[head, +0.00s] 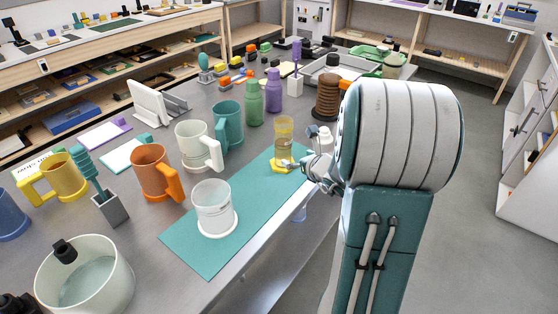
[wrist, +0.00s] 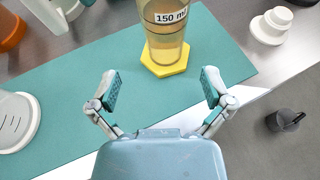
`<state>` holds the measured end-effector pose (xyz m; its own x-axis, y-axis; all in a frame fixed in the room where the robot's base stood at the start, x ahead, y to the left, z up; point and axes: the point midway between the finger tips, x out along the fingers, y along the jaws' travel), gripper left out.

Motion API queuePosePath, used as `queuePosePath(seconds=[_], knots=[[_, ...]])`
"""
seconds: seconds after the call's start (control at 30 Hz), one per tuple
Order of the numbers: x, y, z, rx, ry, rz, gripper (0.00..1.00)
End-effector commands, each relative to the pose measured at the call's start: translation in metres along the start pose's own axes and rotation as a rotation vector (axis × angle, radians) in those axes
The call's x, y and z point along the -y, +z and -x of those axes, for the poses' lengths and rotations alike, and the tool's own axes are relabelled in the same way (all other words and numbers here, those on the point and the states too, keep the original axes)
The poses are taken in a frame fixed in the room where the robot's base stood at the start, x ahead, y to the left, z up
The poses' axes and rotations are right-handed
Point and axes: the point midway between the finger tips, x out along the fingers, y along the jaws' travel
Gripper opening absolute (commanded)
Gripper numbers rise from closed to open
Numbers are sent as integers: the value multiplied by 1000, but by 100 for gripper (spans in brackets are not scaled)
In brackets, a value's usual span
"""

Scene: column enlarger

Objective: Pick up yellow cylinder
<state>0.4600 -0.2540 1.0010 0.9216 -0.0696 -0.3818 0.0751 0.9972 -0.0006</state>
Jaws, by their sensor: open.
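The yellow cylinder is a clear amber measuring cylinder (head: 283,148) with a hexagonal yellow foot. It stands upright on the teal mat (head: 189,237), near the mat's far end. In the wrist view the cylinder (wrist: 166,42) shows a "150 ml" label, and its top is cut off by the frame. My gripper (wrist: 161,90) is open and empty, its two padded fingers spread wide. The cylinder stands ahead of the gap between the fingers, roughly centred and apart from them. In the head view my gripper (head: 297,166) is beside the cylinder's foot, partly hidden by my arm.
A clear beaker (head: 213,205) stands on the mat's near part. An orange mug (head: 155,171), a white mug (head: 193,146) and a teal mug (head: 228,124) stand left of the mat. A small white bottle (wrist: 271,25) stands right of the cylinder, near the table edge.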

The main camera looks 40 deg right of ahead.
Motion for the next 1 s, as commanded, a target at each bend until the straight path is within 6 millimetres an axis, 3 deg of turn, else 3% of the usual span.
queuePosePath(seconds=[0.13, 0.37, 0.63, 0.97, 1.0], knots=[[0, -1, -27, -2, 4, 1, 100], [-6, 1, -46, -1, 2, 8, 100], [-3, -1, -86, -1, 2, 9, 100], [-3, 0, -94, 0, -1, 9, 100], [-3, 0, -94, 0, -1, 9, 82]])
